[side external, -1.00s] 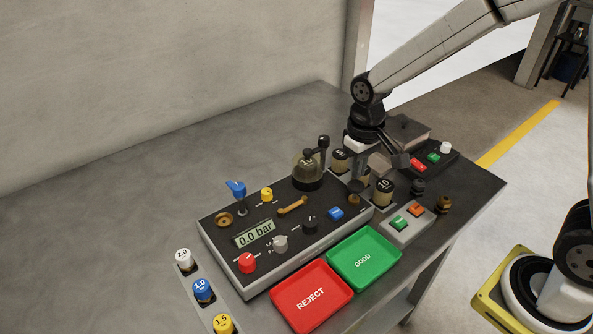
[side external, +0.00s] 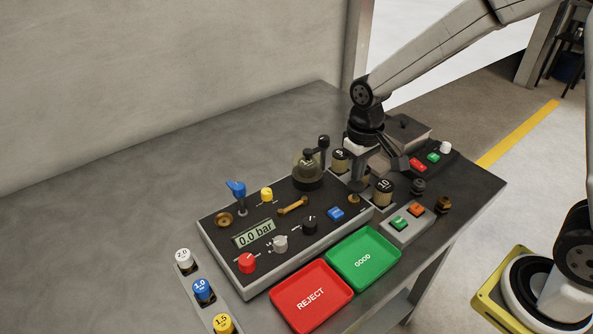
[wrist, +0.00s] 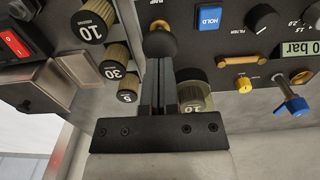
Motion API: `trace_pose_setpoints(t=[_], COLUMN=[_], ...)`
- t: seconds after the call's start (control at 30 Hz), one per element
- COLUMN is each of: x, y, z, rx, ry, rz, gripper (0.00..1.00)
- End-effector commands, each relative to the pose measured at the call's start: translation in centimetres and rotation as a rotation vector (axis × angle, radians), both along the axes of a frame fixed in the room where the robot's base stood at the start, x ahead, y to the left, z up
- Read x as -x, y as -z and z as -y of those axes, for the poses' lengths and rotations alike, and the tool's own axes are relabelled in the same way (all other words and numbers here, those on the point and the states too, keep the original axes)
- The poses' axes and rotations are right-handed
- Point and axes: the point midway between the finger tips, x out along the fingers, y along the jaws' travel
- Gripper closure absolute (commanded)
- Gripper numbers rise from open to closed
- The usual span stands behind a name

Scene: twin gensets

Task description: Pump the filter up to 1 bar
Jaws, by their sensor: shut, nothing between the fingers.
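The black test panel (side external: 222,232) has a display (side external: 254,234) reading 0.0 bar. The pump's dark round knob (wrist: 160,46) stands on a brass collar (side external: 353,200) at the panel's right end, by the PUMP label. My gripper (wrist: 160,62) is shut and empty, its fingertips at the knob, partly hiding it. I cannot tell whether they touch it. In the side view my gripper (side external: 357,190) points down at the collar.
Several loose filters, one marked 10 (side external: 384,190), stand close right of my gripper. The green GOOD tray (side external: 364,259) and red REJECT tray (side external: 312,290) lie in front. The bench's left rear is clear.

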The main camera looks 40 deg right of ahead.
Motion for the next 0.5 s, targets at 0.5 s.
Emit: trace_pose_setpoints(t=[0.5], x=[0.0], y=[1.3], z=[0.0], rx=[0.000], ry=[0.000], rz=[-0.002], gripper=[1.00])
